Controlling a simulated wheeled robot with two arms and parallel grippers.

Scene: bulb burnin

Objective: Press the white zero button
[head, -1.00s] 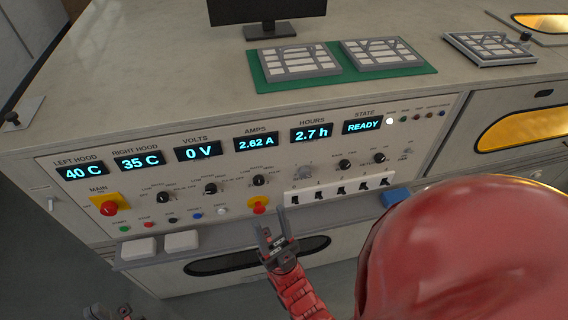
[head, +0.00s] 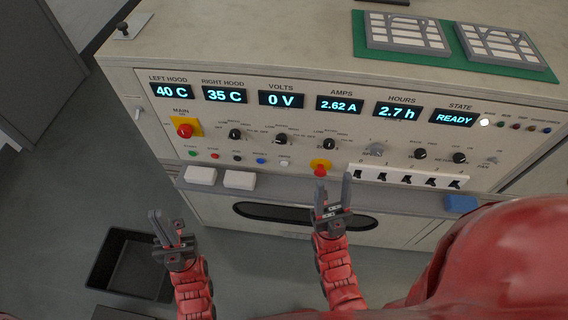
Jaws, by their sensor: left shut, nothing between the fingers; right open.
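The white button (head: 284,163) is the rightmost of a row of small round buttons low on the control panel (head: 222,134). Its label is too small to read. My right gripper (head: 333,181) is open and empty, below and right of the white button, in front of the panel near the red knob on a yellow plate (head: 320,168). My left gripper (head: 161,215) is shut and empty, lower left of the panel and well apart from the buttons. Nothing covers the white button.
Blue (head: 261,161), black (head: 238,158), red (head: 215,156) and green (head: 193,153) buttons sit left of the white one. A ledge with two white blocks (head: 239,180) juts out below. A switch strip (head: 408,176) lies to the right. A black bin (head: 128,262) stands on the floor.

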